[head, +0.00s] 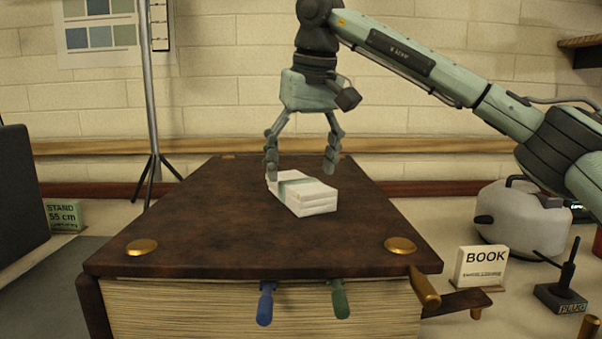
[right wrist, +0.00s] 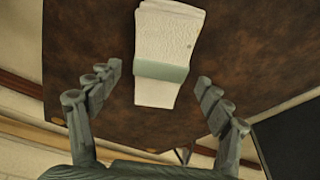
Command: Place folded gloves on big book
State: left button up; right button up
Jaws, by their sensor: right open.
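The folded gloves (head: 307,196) are a white stacked bundle with a pale green band around it. They lie flat on the brown leather cover of the big book (head: 220,230). In the right wrist view the bundle (right wrist: 168,45) rests on the dark cover (right wrist: 90,30). My right gripper (head: 302,174) is open above the back part of the book, its fingers apart on either side of the far end of the bundle. In the right wrist view the open fingers (right wrist: 160,72) show clear gaps to both sides of the gloves. My left gripper is not in view.
A white "BOOK" sign (head: 481,267) stands right of the book, with a pale rounded machine (head: 522,211) behind it and a "PLUG" block (head: 561,298) nearby. A thin metal stand (head: 149,100) rises at the back left. Bare cover surrounds the gloves.

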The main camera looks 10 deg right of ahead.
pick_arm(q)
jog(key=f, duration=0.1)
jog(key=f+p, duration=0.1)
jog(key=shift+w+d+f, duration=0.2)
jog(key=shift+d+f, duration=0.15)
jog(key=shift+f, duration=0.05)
pick_arm(e)
jog(key=v, duration=1)
jog(key=shift+r, duration=0.3)
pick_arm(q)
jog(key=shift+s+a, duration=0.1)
